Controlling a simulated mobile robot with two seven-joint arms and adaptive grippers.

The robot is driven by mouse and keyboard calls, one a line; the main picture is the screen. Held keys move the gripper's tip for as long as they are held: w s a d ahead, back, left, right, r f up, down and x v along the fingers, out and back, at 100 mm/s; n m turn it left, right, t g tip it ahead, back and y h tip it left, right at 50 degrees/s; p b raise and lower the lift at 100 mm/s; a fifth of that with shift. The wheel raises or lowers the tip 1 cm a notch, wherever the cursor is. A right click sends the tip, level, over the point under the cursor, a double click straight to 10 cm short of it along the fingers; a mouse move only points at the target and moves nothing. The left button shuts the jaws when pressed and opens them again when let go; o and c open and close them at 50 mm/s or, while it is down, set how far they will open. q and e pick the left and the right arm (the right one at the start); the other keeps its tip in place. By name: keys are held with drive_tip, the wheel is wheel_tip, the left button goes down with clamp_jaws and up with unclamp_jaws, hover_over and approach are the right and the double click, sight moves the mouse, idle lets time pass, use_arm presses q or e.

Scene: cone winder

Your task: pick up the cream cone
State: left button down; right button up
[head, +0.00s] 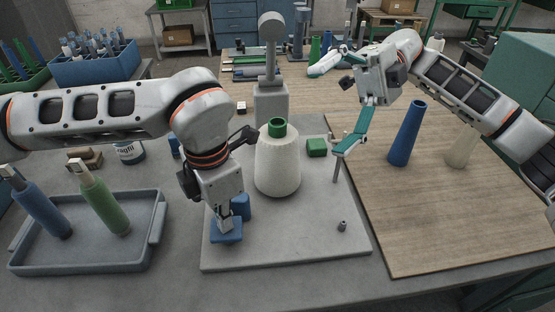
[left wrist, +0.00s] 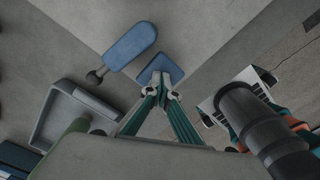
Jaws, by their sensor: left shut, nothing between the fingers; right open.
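The slim cream cone (head: 461,147) stands upright on the wooden board at the right, partly behind my right forearm. A blue cone (head: 406,135) stands to its left. My right gripper (head: 328,108) is wide open, its teal fingers spread, left of both cones and apart from them. My left gripper (head: 226,218) is shut and points down over a blue block on the grey plate; its closed fingertips also show in the left wrist view (left wrist: 161,90), over a blue square (left wrist: 162,70). I cannot tell whether they touch it. The cream cone cannot be made out in the left wrist view.
A fat cream yarn package (head: 278,168) with a green top stands mid-plate, a green block (head: 316,147) beside it. A thin post (head: 337,171) rises at the plate's right. A grey tray (head: 100,262) with blue and green cones stands at the left. The front of the wooden board (head: 450,225) is clear.

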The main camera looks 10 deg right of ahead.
sight(278, 123)
wheel_tip(278, 123, down, 7)
drive_tip(key=w+a+m+t+h, duration=0.1)
drive_tip(key=a+t+h, duration=0.1)
drive_tip(key=h, duration=0.2)
drive_tip(key=w+a+m+t+h, duration=0.1)
drive_tip(key=w+h, duration=0.1)
drive_tip(key=w+a+m+t+h, duration=0.1)
drive_tip(key=w+t+h, duration=0.1)
drive_tip(key=w+a+f+m+t+h, duration=0.1)
drive_tip(key=w+t+h, duration=0.1)
drive_tip(key=shift+w+a+f+m+h, duration=0.1)
drive_tip(key=shift+w+a+m+h, duration=0.1)
drive_tip(key=shift+w+m+h, duration=0.1)
drive_tip(key=w+r+t, duration=0.1)
drive_tip(key=w+a+r+m+t+h, duration=0.1)
drive_tip(key=w+r+m+t+h, duration=0.1)
drive_tip(key=w, duration=0.1)
drive_tip(key=shift+a+r+t, duration=0.35)
drive_tip(key=shift+a+t, duration=0.05)
drive_tip(key=shift+w+f+m, duration=0.1)
drive_tip(key=shift+f+m, duration=0.2)
drive_tip(key=shift+f, duration=0.05)
wheel_tip(278, 123, down, 11)
drive_tip(key=shift+r, duration=0.1)
drive_tip(key=c, duration=1.3)
